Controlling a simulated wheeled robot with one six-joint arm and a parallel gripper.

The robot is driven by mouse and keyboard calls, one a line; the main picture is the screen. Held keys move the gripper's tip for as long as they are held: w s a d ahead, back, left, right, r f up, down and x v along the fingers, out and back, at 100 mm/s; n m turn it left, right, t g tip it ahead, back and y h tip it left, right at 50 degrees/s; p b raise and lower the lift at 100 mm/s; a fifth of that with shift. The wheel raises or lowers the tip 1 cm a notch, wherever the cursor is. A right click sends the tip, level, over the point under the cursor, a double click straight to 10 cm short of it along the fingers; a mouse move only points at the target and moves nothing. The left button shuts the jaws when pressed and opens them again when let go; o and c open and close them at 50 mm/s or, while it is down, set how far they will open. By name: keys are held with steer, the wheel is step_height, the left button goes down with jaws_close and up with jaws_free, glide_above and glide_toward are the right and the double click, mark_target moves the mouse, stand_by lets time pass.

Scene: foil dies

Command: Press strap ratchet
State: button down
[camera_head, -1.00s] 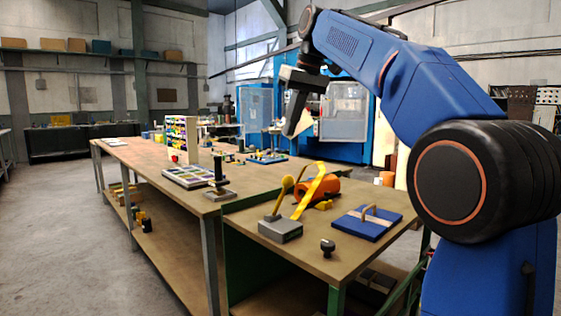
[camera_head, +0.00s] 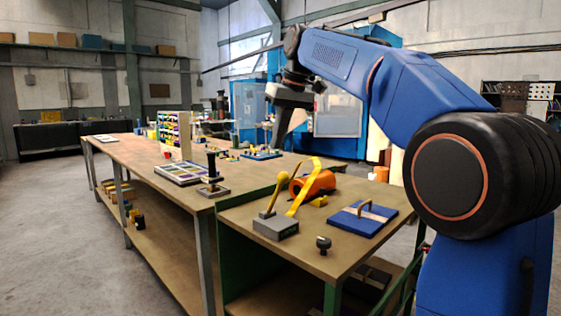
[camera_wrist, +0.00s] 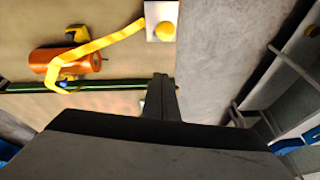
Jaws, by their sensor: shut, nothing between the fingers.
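An orange cylinder (camera_head: 316,183) lies on the near bench with a yellow strap (camera_head: 302,190) across it. In the wrist view the orange cylinder (camera_wrist: 84,62) and the yellow strap (camera_wrist: 118,36) are at upper left. A small yellow and blue part (camera_wrist: 67,82) shows by the strap's bend; I cannot tell for sure that it is the ratchet. A grey block (camera_head: 276,228) with a yellow-knobbed lever (camera_head: 276,196) stands beside the strap's near end. My gripper (camera_head: 275,146) is shut and empty, pointing down above the benches, apart from the strap and cylinder.
A blue board with a handle (camera_head: 362,218) and a small black knob (camera_head: 323,244) lie on the near bench. A black post on a base (camera_head: 212,172) and a tray (camera_head: 182,174) stand on the longer bench. Bare bench surface lies between them.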

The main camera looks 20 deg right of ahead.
steer(key=f, duration=0.1)
steer(key=s+f, duration=0.1)
steer(key=f, duration=0.3)
steer(key=shift+s+f, duration=0.25)
steer(key=shift+s+d+f, duration=0.1)
steer(key=shift+s+f, duration=0.15)
steer(key=shift+s, duration=0.05)
steer(key=shift+s, duration=0.1)
